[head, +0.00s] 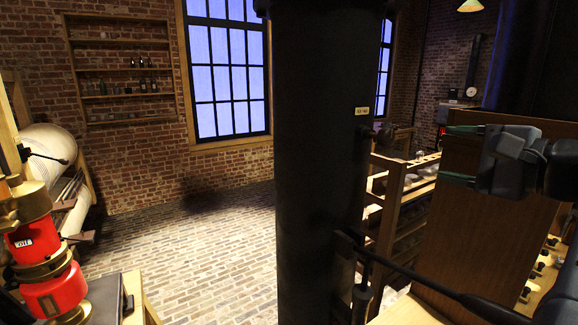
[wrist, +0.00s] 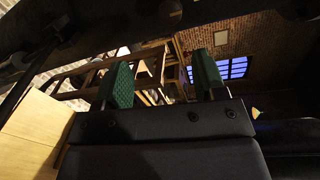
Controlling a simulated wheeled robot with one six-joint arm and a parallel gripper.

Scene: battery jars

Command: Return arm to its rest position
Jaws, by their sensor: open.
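My gripper (head: 461,154) is at the right of the head view, its two green-padded fingers pointing left and spread apart. It shows against a tall wooden panel (head: 440,225); I cannot tell how close it is to the panel. In the wrist view my gripper (wrist: 161,80) also shows both green pads standing well apart, with nothing held between them. A wooden rack and brick wall show beyond the fingers there.
A thick dark column (head: 318,150) fills the middle of the head view. Behind it stands a wooden rack (head: 390,205) with pale items on its shelves. Red and brass equipment (head: 55,290) is at the lower left. Open brick floor (head: 200,250) lies between.

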